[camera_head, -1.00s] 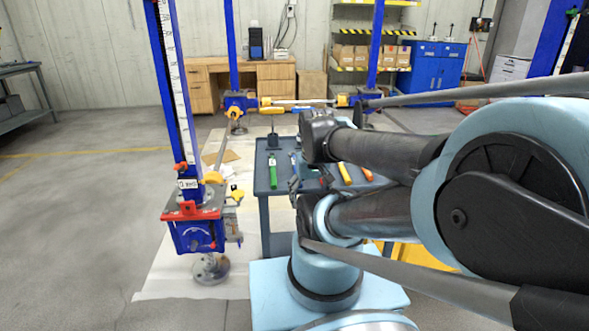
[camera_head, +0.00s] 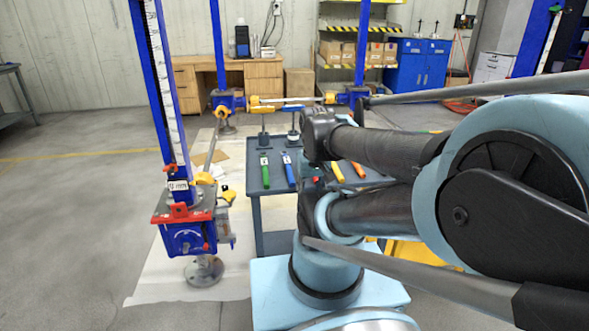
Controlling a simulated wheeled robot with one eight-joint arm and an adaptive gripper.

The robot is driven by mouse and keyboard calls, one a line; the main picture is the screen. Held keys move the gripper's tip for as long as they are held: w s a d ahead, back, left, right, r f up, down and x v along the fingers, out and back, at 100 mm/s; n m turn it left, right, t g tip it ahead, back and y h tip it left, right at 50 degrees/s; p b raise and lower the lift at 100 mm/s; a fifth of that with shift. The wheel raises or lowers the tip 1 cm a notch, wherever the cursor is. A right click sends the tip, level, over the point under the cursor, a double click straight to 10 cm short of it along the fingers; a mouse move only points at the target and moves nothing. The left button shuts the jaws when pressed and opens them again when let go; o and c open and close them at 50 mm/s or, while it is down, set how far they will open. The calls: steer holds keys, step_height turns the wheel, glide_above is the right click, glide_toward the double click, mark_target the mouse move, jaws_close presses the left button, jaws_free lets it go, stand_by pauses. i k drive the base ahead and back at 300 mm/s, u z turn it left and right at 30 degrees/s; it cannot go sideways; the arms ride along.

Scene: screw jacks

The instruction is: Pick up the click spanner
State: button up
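Several hand tools lie on the dark top of a cart (camera_head: 256,180). One has a green handle (camera_head: 265,173), one a blue handle (camera_head: 289,170), one a yellow handle (camera_head: 337,172) and one an orange handle (camera_head: 359,170). At this size I cannot tell which is the click spanner. My gripper's fingers cannot be made out there.
A blue screw jack post with a red and blue base (camera_head: 185,225) stands left of the cart on a pale mat (camera_head: 150,287). Two more blue posts stand behind, joined by a bar (camera_head: 290,100). A wooden desk (camera_head: 262,75) is at the back. Open floor lies left.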

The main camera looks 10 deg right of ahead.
mark_target(286, 161)
steer(key=z, duration=0.75)
steer(key=k, duration=0.55)
steer(key=u, duration=0.7)
